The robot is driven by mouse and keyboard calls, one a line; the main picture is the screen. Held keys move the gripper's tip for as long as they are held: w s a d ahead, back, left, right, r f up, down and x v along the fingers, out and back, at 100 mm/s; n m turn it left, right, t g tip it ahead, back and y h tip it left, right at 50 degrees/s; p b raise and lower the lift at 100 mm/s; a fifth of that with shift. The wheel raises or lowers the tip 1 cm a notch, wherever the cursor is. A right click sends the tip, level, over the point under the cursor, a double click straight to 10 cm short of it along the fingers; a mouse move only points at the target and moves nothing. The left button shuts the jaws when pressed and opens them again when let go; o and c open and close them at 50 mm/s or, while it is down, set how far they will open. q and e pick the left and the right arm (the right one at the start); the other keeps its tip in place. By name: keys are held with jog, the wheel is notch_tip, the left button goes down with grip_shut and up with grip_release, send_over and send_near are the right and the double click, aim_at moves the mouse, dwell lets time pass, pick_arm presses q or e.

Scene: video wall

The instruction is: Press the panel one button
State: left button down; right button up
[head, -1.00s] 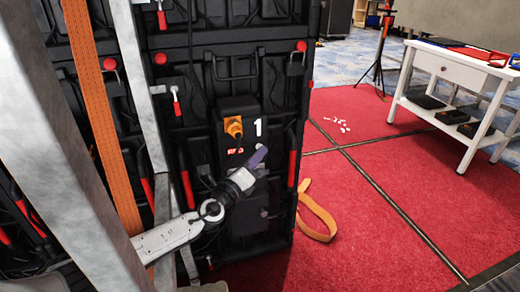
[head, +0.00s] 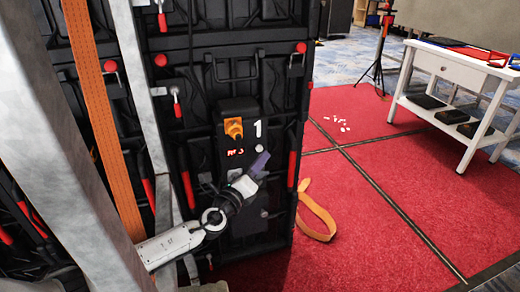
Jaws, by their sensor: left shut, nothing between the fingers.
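The panel one unit (head: 229,125) is a black box on the back of the video wall, marked with a white "1" (head: 258,128). It has an orange plug (head: 233,127) and a small red lit display (head: 235,153). A small round pale button (head: 259,149) shows below the "1". My left gripper (head: 261,162) has purple fingertips, is shut and empty, and points up and right. Its tips are just below the button in the picture; I cannot tell whether they touch the panel. My right gripper is not in view.
A metal post (head: 60,150) and an orange strap (head: 100,120) stand close at the left. Red-handled latches (head: 292,168) line the wall. An orange strap loop (head: 318,215) lies on the red carpet. A white table (head: 455,75) stands at the right. The carpet between is mostly clear.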

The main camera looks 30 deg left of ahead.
pick_arm(q)
jog(key=s+d+p, duration=0.1)
jog(key=s+d, duration=0.2)
jog(key=shift+d, duration=0.15)
dwell(0.7)
